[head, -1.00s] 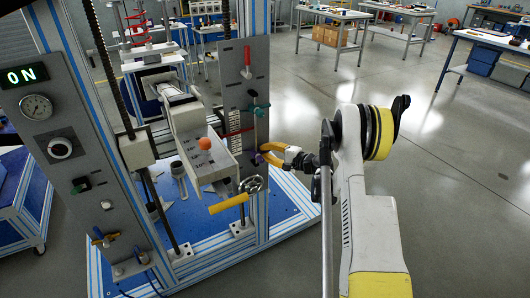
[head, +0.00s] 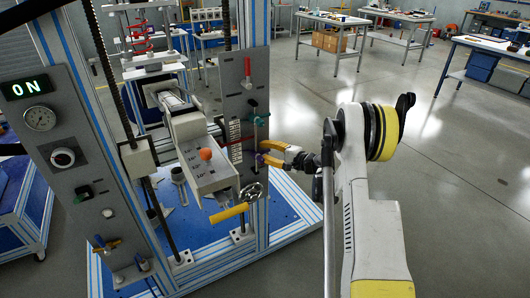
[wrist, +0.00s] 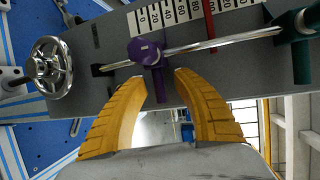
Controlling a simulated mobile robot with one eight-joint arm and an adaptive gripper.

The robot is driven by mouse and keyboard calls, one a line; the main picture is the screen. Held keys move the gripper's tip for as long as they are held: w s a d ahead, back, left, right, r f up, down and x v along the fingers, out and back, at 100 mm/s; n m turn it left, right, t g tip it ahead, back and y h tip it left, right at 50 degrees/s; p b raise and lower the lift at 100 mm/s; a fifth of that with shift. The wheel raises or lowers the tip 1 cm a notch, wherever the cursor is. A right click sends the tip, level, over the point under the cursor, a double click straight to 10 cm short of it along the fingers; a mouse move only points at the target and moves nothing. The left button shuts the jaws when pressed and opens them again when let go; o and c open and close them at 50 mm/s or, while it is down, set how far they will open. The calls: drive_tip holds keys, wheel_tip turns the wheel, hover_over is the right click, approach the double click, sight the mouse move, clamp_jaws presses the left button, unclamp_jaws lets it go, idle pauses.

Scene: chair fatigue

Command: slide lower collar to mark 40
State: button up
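The purple lower collar (wrist: 147,52) sits on a thin metal rod (wrist: 225,43), just below the low end of a numbered scale (wrist: 190,12), by about the 0 to 20 marks in the wrist view. It also shows in the head view (head: 259,160). My gripper (wrist: 163,75) has its yellow fingers apart, with the collar's purple stem between the tips. It does not look clamped on the stem. In the head view my gripper (head: 264,152) is at the right edge of the grey panel. The teal upper collar (wrist: 295,40) is farther along the rod.
A red marker (wrist: 210,22) lies across the scale between the collars. A metal handwheel (wrist: 52,67) is at the rod's low end. The grey panel (head: 238,90) carries a red lever (head: 247,68). Open floor lies to the right.

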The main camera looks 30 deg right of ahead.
drive_tip(key=v, duration=1.2)
drive_tip(key=shift+r, duration=0.1)
